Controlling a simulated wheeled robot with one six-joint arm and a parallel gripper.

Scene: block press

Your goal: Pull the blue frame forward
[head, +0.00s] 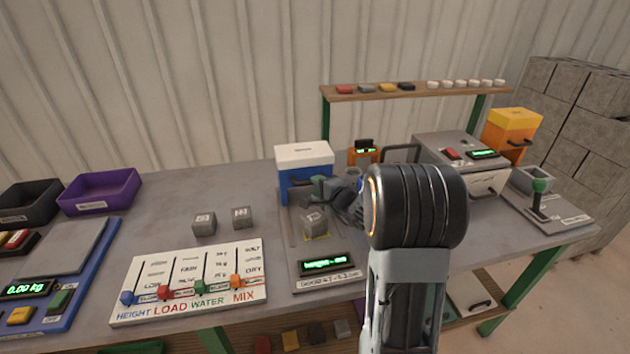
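A box with a white upper part and a blue body (291,188) stands at the back of a grey machine plate (293,240) in the middle of the table. The blue body is the most likely blue frame, but I cannot tell for sure. My gripper (318,187) reaches in from the right, just in front of the blue body and above a grey block (314,221) on the plate. Its fingers are small and dark, and I cannot tell whether they touch the blue part or are open. My arm hides the area to the right.
Two grey blocks (204,222) stand on the table left of the plate. A white slider board (190,282) lies in front. A blue-edged scale (84,287) and a purple tray (101,191) are at left. A grey machine (462,150) and a lever unit (540,202) are at right.

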